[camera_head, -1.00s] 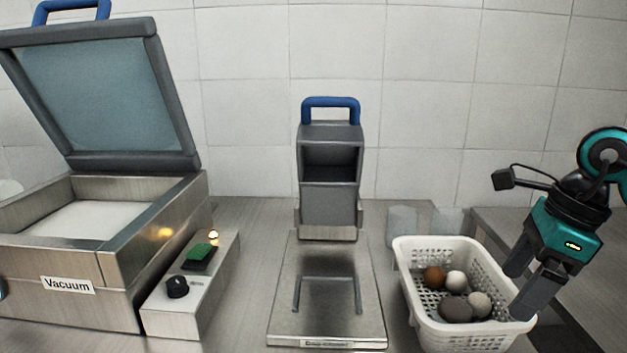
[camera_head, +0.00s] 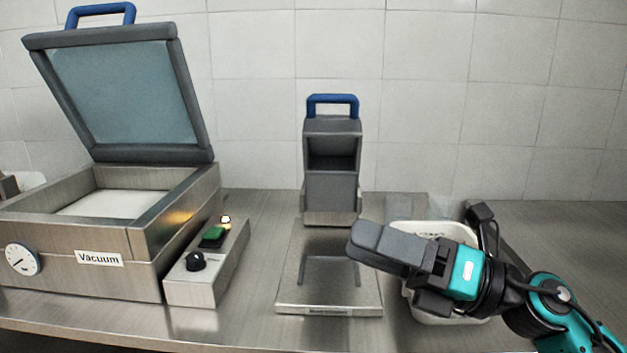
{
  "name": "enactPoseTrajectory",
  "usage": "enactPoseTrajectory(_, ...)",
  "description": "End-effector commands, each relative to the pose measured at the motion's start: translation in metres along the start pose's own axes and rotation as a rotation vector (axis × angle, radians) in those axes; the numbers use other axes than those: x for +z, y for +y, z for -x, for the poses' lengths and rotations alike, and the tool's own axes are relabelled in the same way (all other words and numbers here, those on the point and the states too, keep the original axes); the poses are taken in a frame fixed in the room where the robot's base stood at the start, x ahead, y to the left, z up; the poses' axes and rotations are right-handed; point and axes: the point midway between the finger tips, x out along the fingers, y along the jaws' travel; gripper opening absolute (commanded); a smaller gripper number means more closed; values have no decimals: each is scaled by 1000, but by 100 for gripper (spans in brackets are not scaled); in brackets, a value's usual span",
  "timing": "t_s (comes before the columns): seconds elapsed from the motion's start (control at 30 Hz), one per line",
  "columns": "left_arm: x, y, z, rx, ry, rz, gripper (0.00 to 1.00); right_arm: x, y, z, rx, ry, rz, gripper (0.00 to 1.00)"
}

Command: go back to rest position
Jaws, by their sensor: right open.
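My right gripper (camera_head: 372,246) reaches in from the right, its fingers pointing left, in front of the white perforated basket (camera_head: 425,228). It is open, and I see nothing held in it. The gripper and wrist cover most of the basket, so its contents are hidden. My left gripper is not in view.
A vacuum machine (camera_head: 100,258) with its lid raised stands at the left, with a control box (camera_head: 205,270) beside it. A grey device with a blue handle (camera_head: 332,195) and a metal plate (camera_head: 330,296) stand in the middle. The counter at the back right (camera_head: 560,225) looks clear.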

Motion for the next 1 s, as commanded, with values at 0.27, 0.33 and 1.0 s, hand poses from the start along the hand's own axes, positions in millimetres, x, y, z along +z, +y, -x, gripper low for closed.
enactPoseTrajectory(0.27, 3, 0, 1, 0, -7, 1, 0, 38, -34, 47, -15, -693, -591, 86)
enactPoseTrajectory(0.33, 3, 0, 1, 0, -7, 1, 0, 35, -54, 70, -55, -860, -748, 86)
enactPoseTrajectory(1.0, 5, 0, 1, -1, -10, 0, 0, -224, -122, 244, -872, -1914, -1894, 86)
